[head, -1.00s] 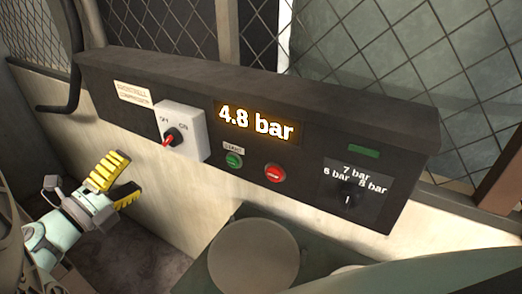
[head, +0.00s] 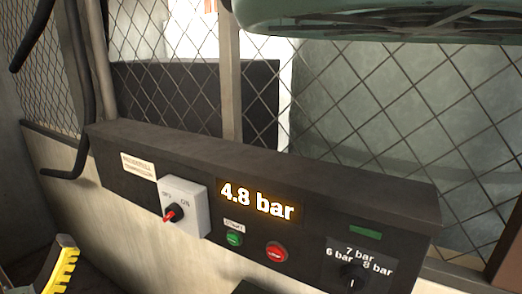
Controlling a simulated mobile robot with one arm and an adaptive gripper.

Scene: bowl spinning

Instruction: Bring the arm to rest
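Part of my gripper (head: 60,268) shows at the bottom left corner of the head view. I see a yellow ribbed pad and a dark finger back; the rest is cut off by the frame edge, so I cannot tell how far the fingers are apart. The gripper is left of and below the dark control panel (head: 115,195), apart from it. Nothing held is visible.
The panel bears a white box with a red-handled OFF/ON switch (head: 175,213), a lit "4.8 bar" display (head: 257,201), a green button (head: 233,239), a red button (head: 276,252) and a pressure dial (head: 352,278). Wire mesh (head: 330,120) stands behind.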

